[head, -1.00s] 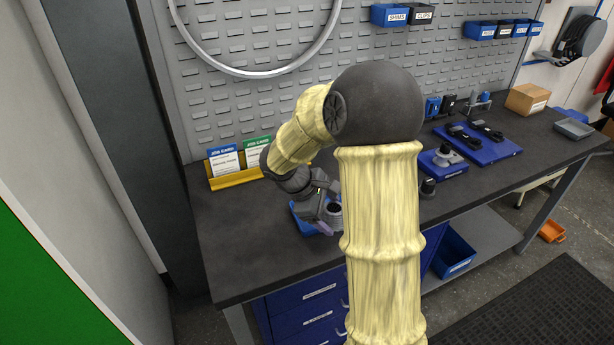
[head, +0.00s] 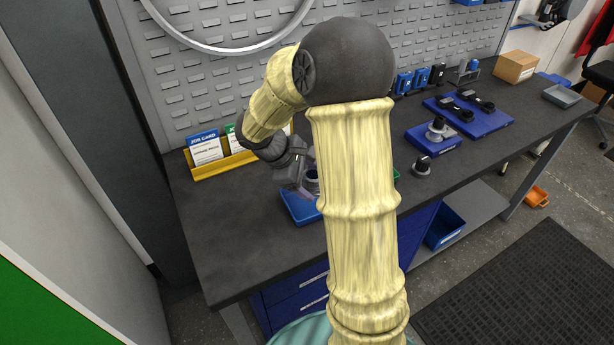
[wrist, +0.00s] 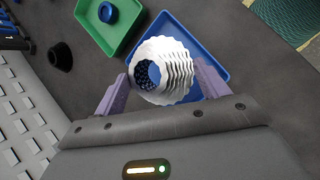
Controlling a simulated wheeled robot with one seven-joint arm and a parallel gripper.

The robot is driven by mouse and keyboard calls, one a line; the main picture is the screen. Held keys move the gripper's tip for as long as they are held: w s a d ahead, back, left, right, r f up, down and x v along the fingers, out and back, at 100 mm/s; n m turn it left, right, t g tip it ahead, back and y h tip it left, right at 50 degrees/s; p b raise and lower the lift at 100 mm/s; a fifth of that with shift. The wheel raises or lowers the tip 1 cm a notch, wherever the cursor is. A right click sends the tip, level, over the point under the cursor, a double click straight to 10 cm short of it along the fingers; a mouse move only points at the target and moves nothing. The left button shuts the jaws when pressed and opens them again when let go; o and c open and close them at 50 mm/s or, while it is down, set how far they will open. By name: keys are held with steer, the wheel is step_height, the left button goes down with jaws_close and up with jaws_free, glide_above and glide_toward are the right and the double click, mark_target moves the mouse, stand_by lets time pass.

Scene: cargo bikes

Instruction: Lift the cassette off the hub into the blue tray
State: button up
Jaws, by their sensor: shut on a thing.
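The cassette (wrist: 166,66), a silver stack of toothed sprockets with a dark blue centre, is between the two purple fingers of my gripper (wrist: 163,88) in the wrist view. My gripper is shut on it. The blue tray (wrist: 212,57) lies behind the cassette in that view, with the cassette overlapping it. In the head view, the blue tray (head: 300,208) sits on the bench, and my gripper (head: 307,187) is above it. My arm hides part of the tray and bench. I cannot tell whether the cassette touches the tray floor.
A green tray (wrist: 103,29) holding a dark blue ring stands beside the blue tray. A dark round part (head: 422,165) stands on the bench to the right. A yellow job card holder (head: 222,164) stands at the back left. The bench's front left (head: 225,250) is clear.

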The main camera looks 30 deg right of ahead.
steer(key=shift+s+d+f+b, duration=0.15)
steer(key=shift+f+b, duration=0.75)
steer(key=shift+f, duration=0.15)
steer(key=shift+a+f+b, duration=0.2)
steer(key=shift+f+b, duration=0.3)
steer(key=shift+f, duration=0.05)
steer(key=shift+f+b, duration=0.95)
steer(key=shift+f, duration=0.3)
steer(key=shift+d+f, duration=0.1)
steer(key=shift+f, duration=0.05)
steer(key=o, duration=1.4)
steer(key=shift+o, duration=0.4)
steer(key=shift+s+f, duration=0.1)
